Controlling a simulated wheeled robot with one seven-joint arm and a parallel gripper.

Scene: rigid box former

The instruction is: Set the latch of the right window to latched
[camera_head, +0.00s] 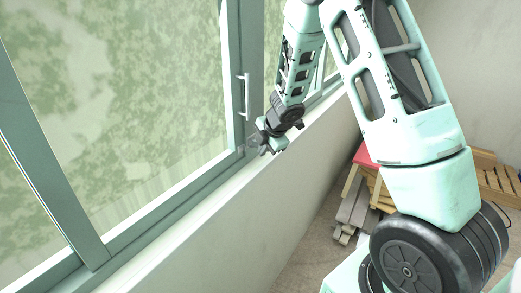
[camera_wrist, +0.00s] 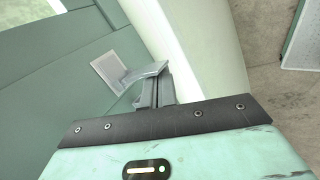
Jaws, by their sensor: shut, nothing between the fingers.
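The window (camera_head: 236,60) has a green frame and stands along the left side of the head view. In the wrist view, a latch (camera_wrist: 109,68) shows as a pale square plate on the green frame, with a grey lever (camera_wrist: 143,76) reaching right from it. My gripper (camera_wrist: 156,88) is shut and empty, with its fingertips right at the lever's end; I cannot tell whether they touch. In the head view my gripper (camera_head: 268,146) is low by the sill, beside the frame's upright, and the latch is hard to make out there.
A silver bar handle (camera_head: 244,93) is on the upright above my gripper. The pale sill (camera_head: 190,230) runs below the window. A red-topped stool (camera_head: 364,160), grey planks (camera_head: 352,210) and a wooden pallet (camera_head: 492,180) are on the floor at right.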

